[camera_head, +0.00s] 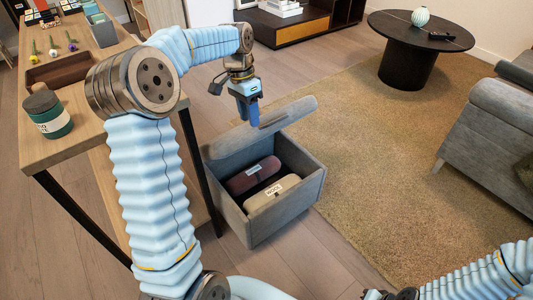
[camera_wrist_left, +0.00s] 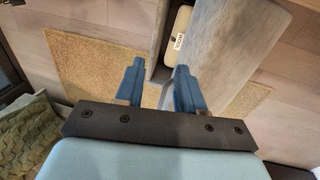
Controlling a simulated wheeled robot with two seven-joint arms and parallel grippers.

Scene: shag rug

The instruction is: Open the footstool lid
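The grey footstool (camera_head: 275,218) stands on the floor beside the wooden table. Its padded lid (camera_head: 285,116) is raised and tilted, leaving the box open. A maroon roll (camera_head: 250,177) and a cream roll (camera_head: 270,193) with a label lie inside; the cream roll also shows in the left wrist view (camera_wrist_left: 175,45). My left gripper (camera_head: 248,118) points down at the lid's upper edge. Its two blue fingers (camera_wrist_left: 158,72) are spread in the left wrist view, close to grey upholstered surfaces; I cannot tell whether they touch. My right arm is at bottom right, its gripper mostly cut off.
The wooden table (camera_head: 75,150) on the left holds a green jar (camera_head: 48,115) and a brown tray (camera_head: 60,72). A beige rug (camera_head: 400,150) lies right of the footstool. A round black table (camera_head: 410,60) and a grey sofa (camera_head: 490,130) stand beyond. The rug's middle is clear.

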